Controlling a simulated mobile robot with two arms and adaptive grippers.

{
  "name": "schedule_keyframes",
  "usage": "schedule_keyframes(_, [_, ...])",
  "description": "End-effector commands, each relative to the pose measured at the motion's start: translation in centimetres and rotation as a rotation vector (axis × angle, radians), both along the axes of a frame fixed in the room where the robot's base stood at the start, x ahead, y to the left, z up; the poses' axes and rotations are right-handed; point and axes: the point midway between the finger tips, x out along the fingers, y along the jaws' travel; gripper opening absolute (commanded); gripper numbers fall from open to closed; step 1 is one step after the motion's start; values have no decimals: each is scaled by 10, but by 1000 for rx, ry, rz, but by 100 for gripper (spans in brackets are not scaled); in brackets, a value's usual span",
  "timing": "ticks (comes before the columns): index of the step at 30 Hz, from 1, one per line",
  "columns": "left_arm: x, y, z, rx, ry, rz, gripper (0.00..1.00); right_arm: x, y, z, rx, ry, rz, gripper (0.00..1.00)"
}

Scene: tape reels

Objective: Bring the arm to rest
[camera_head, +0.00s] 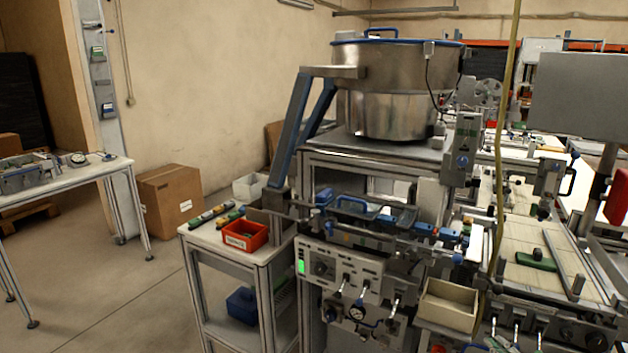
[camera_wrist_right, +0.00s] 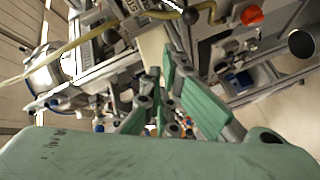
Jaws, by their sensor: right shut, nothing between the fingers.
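My right gripper (camera_wrist_right: 182,90) shows in the right wrist view, with green finger pads and dark grey links beyond a broad green housing. Its fingers are shut and hold nothing. Parts of a machine and its front show past the fingers. I cannot make out the right gripper clearly in the head view. My left gripper is in neither view.
A large metal bowl (camera_head: 390,95) stands on a bench above a control panel (camera_head: 340,272). A red bin (camera_head: 245,236) sits on a side cart; a beige open box (camera_head: 447,304) is at the front. A cardboard box (camera_head: 168,200) stands left. Floor at lower left is clear.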

Motion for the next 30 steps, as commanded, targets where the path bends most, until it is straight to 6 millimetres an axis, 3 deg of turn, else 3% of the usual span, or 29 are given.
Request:
schedule_keyframes(1, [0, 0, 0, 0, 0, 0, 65, -8, 17, -15, 61, 46, -57, 0])
schedule_keyframes(5, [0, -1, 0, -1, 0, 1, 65, -37, 48, -52, 200, 193, -214, 0])
schedule_keyframes(8, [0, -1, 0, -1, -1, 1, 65, -69, 74, -78, 302, 330, -328, 0])
schedule_keyframes(13, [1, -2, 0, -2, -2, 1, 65, -141, 124, -111, 459, 595, -490, 0])
schedule_keyframes(18, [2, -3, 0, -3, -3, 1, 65, -203, 162, -121, 549, 806, -582, 0])
schedule_keyframes(30, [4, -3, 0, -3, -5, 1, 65, -301, 219, -112, 652, 1129, -671, 0])
